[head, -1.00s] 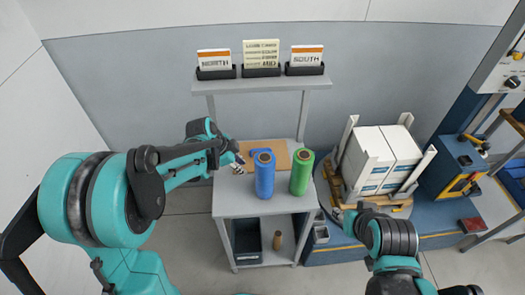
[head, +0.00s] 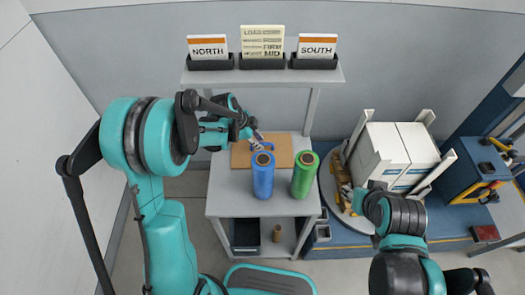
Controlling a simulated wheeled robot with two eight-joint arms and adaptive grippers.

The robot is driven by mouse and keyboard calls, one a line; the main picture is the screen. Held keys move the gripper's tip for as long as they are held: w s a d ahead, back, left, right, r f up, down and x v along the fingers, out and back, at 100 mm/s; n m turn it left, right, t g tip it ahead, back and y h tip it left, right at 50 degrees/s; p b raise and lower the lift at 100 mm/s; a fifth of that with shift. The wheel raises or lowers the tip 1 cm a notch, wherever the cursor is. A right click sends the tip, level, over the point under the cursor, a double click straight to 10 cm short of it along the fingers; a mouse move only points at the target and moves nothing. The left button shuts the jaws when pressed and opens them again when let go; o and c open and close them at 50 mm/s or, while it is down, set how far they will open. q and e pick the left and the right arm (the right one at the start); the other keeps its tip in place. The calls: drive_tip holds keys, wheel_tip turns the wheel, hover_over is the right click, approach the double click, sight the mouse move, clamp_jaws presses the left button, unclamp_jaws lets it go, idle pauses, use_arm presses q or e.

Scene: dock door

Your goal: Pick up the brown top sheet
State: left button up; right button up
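The brown sheet (head: 288,147) lies flat on the grey table (head: 232,198), toward its back edge. My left gripper (head: 259,138) is over the sheet's left part, pointing down and to the right. A small blue object (head: 267,147) shows on or just above the sheet at the fingertips. I cannot tell whether the fingers touch it or how far they are open. A blue roll (head: 263,176) and a green roll (head: 304,175) stand upright in front of the sheet and hide some of its front edge.
A dark bin (head: 246,234) is on the lower shelf. White boxes (head: 390,150) stand between posts on a round platform at right, near my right arm. A blue cabinet (head: 470,170) is beyond.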

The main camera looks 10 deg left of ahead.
use_arm(q)
drive_tip(key=x, duration=0.3)
drive_tip(key=shift+f+b, duration=0.1)
drive_tip(key=shift+b, duration=0.3)
drive_tip(key=shift+c, duration=0.3)
clamp_jaws()
drive_tip(key=shift+r, duration=0.2)
